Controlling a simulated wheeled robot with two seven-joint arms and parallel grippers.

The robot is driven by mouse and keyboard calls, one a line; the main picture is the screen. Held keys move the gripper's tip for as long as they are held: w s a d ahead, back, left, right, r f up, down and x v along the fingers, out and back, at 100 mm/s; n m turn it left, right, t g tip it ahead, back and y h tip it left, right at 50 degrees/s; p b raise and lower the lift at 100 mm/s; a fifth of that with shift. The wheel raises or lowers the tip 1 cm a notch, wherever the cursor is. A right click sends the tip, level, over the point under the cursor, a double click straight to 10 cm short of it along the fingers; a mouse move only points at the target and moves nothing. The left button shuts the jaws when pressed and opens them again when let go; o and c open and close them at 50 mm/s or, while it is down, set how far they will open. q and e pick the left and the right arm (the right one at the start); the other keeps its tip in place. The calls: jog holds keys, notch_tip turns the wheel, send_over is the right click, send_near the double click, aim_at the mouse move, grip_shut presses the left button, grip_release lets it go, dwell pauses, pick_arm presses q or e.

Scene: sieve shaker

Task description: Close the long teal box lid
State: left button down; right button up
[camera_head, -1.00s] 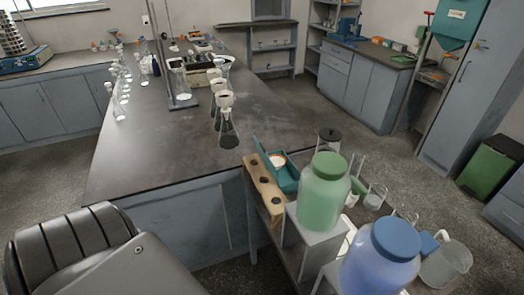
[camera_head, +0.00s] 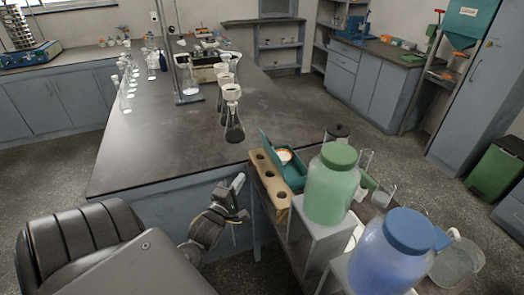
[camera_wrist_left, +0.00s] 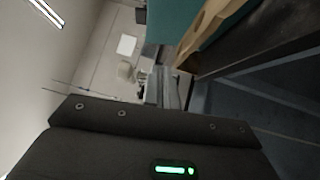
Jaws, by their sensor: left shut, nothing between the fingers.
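The long teal box (camera_head: 292,174) sits on the shelf unit beside the bench, behind the wooden block with holes. Its lid (camera_head: 270,150) stands raised on the box's left side, and a round pale item shows inside. My left gripper (camera_head: 240,183) is in front of the bench edge, left of the wooden block and apart from the box. It is shut and empty. In the left wrist view a large teal surface (camera_wrist_left: 195,22) shows at the top, probably part of the box, beside the wooden block. My right gripper is not in view.
The wooden block (camera_head: 270,181) lies between my left gripper and the teal box. A green-lidded jar (camera_head: 331,190) and a blue-lidded jar (camera_head: 388,258) stand close by on the right. Conical flasks (camera_head: 234,127) stand on the bench behind. The front left bench top is clear.

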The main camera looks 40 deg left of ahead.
pick_arm(q)
notch_tip(320, 180, up, 3)
jog(key=n, duration=0.1)
jog(key=p, duration=0.3)
send_near(267, 140)
jog(key=w+a, duration=0.2)
jog(key=a, duration=0.2)
jog(key=shift+w+d+r+t+p, duration=0.25)
jog(key=shift+w+d+t+p, duration=0.15)
jog(key=shift+w+d, duration=0.8)
jog(key=shift+w, duration=0.45)
jog(key=shift+r, duration=0.1)
